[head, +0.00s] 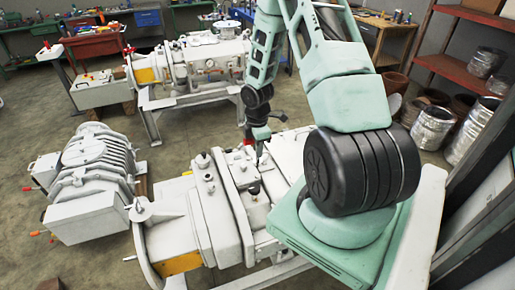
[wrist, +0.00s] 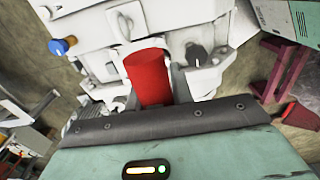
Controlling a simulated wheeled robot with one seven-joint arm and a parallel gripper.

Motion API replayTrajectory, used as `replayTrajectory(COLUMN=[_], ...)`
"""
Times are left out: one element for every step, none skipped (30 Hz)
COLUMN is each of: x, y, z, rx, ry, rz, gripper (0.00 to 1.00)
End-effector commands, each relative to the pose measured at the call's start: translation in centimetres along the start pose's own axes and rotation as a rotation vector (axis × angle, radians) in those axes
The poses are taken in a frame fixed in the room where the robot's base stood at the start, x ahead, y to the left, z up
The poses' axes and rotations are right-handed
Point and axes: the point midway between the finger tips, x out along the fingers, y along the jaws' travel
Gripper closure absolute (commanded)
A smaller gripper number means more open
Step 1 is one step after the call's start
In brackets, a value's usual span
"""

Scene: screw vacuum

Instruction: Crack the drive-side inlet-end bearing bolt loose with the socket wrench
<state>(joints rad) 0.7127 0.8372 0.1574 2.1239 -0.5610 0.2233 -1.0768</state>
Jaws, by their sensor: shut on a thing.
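The white screw vacuum pump (head: 215,205) lies in front of me in the head view. My gripper (head: 258,148) reaches down over its top; it is small and dark there. In the wrist view a thick red handle (wrist: 149,78), which looks like the socket wrench's, stands at the dark edge of my gripper (wrist: 155,118). My gripper is shut on it. The wrench's socket end is hidden. White pump housing (wrist: 88,32) lies beyond the handle. I cannot make out the inlet-end bearing bolt or whether the socket touches it.
A second white machine (head: 200,62) stands on a frame behind. A finned grey unit (head: 92,185) sits at the left. In the wrist view a blue-capped fitting (wrist: 65,46) and a dark knob (wrist: 197,55) stick out. Shelves (head: 455,70) stand at the right; floor is clear between machines.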

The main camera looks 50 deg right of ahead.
Motion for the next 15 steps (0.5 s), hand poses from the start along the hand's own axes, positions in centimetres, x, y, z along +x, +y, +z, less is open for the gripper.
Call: replayTrajectory(x=[0.0, -0.1, -0.1, -0.1, -0.1, 0.2, 0.4, 0.6, 0.8, 1.0, 1.2, 1.4, 1.7, 1.9, 2.2], y=[0.0, 0.0, 0.0, 0.0, 0.0, 0.0, 0.0, 0.0, 0.0, 0.0, 0.0, 0.0, 0.0, 0.0, 0.0], z=[0.0, 0.0, 0.0, 0.0, 0.0, 0.0, 0.0, 0.0, 0.0, 0.0, 0.0, 0.0, 0.0, 0.0, 0.0], rx=[0.000, -0.001, -0.001, -0.001, 0.000, 0.000, 0.000, 0.000, 0.000, 0.000, 0.000, 0.000, 0.000, 0.000, 0.000], ry=[0.000, 0.000, 0.000, 0.000, 0.000, 0.000, 0.000, 0.000, 0.000, 0.000, 0.000, 0.000, 0.000, 0.000, 0.000], rz=[0.000, 0.000, 0.000, 0.000, 0.000, 0.000, 0.000, 0.000, 0.000, 0.000, 0.000, 0.000, 0.000, 0.000, 0.000], gripper=[1.00, 1.00, 1.00, 1.00, 1.00, 1.00, 1.00, 1.00, 1.00, 1.00, 1.00, 1.00, 1.00, 1.00, 1.00])
